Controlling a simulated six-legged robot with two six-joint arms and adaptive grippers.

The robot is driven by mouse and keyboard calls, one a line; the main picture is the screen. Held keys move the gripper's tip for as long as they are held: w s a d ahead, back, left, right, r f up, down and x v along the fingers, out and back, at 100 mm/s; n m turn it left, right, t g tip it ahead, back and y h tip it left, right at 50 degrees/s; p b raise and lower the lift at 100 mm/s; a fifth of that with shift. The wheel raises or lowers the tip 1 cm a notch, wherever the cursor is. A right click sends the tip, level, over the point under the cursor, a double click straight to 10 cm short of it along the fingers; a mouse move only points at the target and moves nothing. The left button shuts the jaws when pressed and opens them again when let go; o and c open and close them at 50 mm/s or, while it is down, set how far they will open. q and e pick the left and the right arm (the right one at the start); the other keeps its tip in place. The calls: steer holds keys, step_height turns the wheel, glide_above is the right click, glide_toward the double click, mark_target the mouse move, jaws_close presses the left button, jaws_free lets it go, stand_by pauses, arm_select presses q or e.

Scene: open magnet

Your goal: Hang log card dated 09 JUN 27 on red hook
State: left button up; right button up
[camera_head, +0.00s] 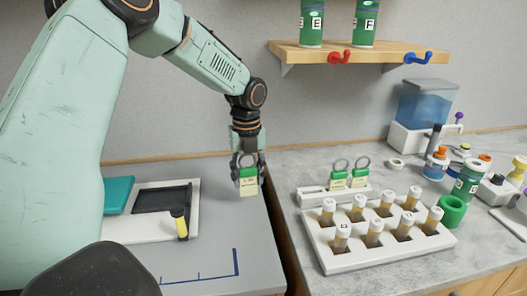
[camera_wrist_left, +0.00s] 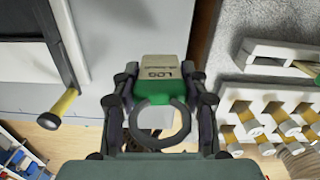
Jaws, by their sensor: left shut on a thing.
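My left gripper (camera_head: 247,162) is shut on a log card (camera_head: 248,184) with a green top and a cream lower part, held in the air above the grey counter. The left wrist view shows the card (camera_wrist_left: 163,72) with the word LOG and its dark ring between the fingers (camera_wrist_left: 162,112); its date is too small to read. The red hook (camera_head: 339,57) is on the front of the wooden shelf, up and to the right of the gripper, and is empty. Two similar cards (camera_head: 348,181) with rings stand in a white holder (camera_head: 325,196). My right gripper is not in view.
A blue hook (camera_head: 418,58) is to the right on the shelf (camera_head: 385,54), which carries green canisters (camera_head: 312,22). A white rack (camera_head: 350,262) of capped tubes, a water tank (camera_head: 425,103) and several bottles crowd the right counter. A white tray (camera_head: 145,229) lies left.

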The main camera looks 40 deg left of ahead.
arm_select(q)
steer(key=w+d+r+n+t+h+p, duration=0.1)
steer(key=w+d+r+n+p, duration=0.3)
steer(key=d+r+n, duration=0.6)
steer(key=w+d+r+n+p, duration=0.45)
steer(key=r+n, duration=0.25)
steer(key=n, duration=0.6)
steer(key=w+d+r+n+t+h+p, duration=0.1)
steer(key=w+d+r+n+p, duration=0.2)
steer(key=w+d+r+n, duration=0.65)
steer(key=w+a+f+n+p, duration=0.1)
steer(key=a+f+p, duration=0.1)
steer(key=a, duration=0.3)
steer(key=w+a+f+n+p, duration=0.1)
steer(key=a+f+p, duration=0.1)
steer(key=a, duration=0.3)
steer(key=shift+a+p, duration=0.3)
steer(key=shift+p, duration=0.55)
